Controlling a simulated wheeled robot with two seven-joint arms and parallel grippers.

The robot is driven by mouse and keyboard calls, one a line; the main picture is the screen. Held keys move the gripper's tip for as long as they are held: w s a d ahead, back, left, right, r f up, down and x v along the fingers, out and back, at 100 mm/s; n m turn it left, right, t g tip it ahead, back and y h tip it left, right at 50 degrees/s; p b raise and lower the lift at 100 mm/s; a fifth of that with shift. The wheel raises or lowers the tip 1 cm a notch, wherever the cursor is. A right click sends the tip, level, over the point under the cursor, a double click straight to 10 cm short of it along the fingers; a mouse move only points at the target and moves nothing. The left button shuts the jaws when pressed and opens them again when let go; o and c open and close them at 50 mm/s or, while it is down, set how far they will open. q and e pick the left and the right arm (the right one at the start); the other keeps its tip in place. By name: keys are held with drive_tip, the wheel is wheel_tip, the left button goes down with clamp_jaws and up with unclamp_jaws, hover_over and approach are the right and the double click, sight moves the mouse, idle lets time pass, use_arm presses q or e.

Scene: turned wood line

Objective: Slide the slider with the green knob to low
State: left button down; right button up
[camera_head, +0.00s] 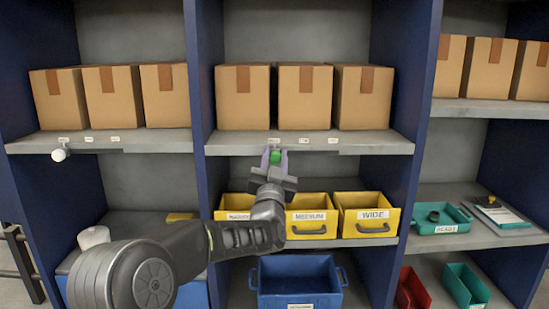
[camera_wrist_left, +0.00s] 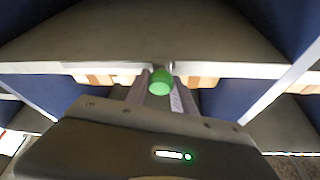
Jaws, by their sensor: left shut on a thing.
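The green knob (camera_head: 275,157) sits at the front edge of the middle upper shelf, below its small white labels. My left gripper (camera_head: 274,160) reaches up to it from below, with one finger on each side of the knob, and is shut on it. In the left wrist view the green knob (camera_wrist_left: 160,82) shows between the two fingers (camera_wrist_left: 160,88), just under the shelf lip. The labels on the shelf edge are too small to read. My right gripper is not in view.
A white knob (camera_head: 59,155) sticks out from the left shelf edge. Cardboard boxes (camera_head: 305,96) stand on the upper shelves. Yellow bins (camera_head: 365,215) stand below and behind my left gripper, with a blue bin (camera_head: 299,284) lower. Blue uprights (camera_head: 203,60) flank the middle bay.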

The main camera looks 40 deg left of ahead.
use_arm(q)
drive_tip(key=w+d, duration=0.1)
drive_tip(key=d, duration=0.1)
drive_tip(key=w+d+b, duration=0.1)
drive_tip(key=w+d, duration=0.3)
drive_tip(key=shift+d+b, duration=0.2)
drive_tip(key=shift+b, duration=0.1)
drive_tip(key=c, duration=1.1)
unclamp_jaws()
drive_tip(key=shift+s, duration=0.1)
drive_tip(key=shift+o, duration=0.2)
drive_tip(key=shift+s+d+f+b, duration=0.2)
drive_tip(key=shift+s+f+b, duration=0.1)
drive_tip(key=shift+s, duration=0.1)
drive_tip(key=b+v, duration=0.2)
drive_tip(key=v, duration=0.4)
drive_tip(key=shift+s+d, duration=0.15)
drive_tip(key=shift+s, duration=0.15)
